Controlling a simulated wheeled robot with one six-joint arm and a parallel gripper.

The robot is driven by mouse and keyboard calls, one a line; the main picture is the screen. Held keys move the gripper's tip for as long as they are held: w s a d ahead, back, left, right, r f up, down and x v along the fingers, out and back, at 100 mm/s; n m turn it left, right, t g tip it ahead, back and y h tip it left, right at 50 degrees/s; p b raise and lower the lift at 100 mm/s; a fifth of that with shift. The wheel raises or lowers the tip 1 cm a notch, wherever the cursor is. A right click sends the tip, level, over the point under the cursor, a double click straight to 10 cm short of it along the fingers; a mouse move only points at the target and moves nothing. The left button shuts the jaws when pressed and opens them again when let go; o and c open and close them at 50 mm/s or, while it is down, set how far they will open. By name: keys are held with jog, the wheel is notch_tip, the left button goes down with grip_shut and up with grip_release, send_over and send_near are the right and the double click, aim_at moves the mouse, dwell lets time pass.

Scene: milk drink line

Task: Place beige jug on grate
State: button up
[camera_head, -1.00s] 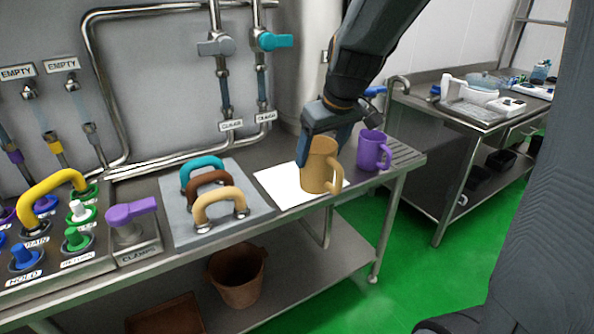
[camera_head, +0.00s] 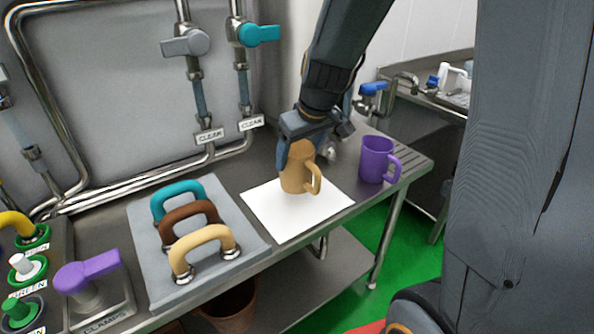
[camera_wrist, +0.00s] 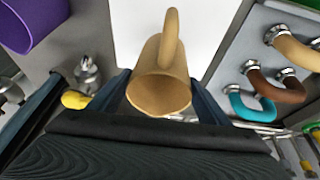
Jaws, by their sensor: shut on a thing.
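The beige jug (camera_head: 297,177) is upright in my gripper (camera_head: 299,150), over the back part of a white sheet on the steel table. In the wrist view the jug (camera_wrist: 160,85) sits between the two fingers of my gripper (camera_wrist: 160,95), its handle pointing away from the wrist. I cannot tell whether its base touches the sheet. The grate (camera_head: 413,163) is the slotted right end of the table. A purple jug (camera_head: 375,160) stands at the grate's left edge, and part of it shows in the wrist view (camera_wrist: 28,22).
The white sheet (camera_head: 280,226) lies left of the purple jug. A grey mat (camera_head: 145,240) with teal, brown and beige clamp handles is further left. A blue-handled tap (camera_head: 372,90) stands behind the grate. Valves and pipes line the back wall.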

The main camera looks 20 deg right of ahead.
aim_at(299, 169)
jog(key=shift+f, duration=2.25)
jog(key=shift+f+b, duration=0.2)
jog(key=shift+b, duration=0.3)
jog(key=o, duration=1.5)
jog(key=shift+c, duration=0.2)
jog(key=shift+r, duration=0.15)
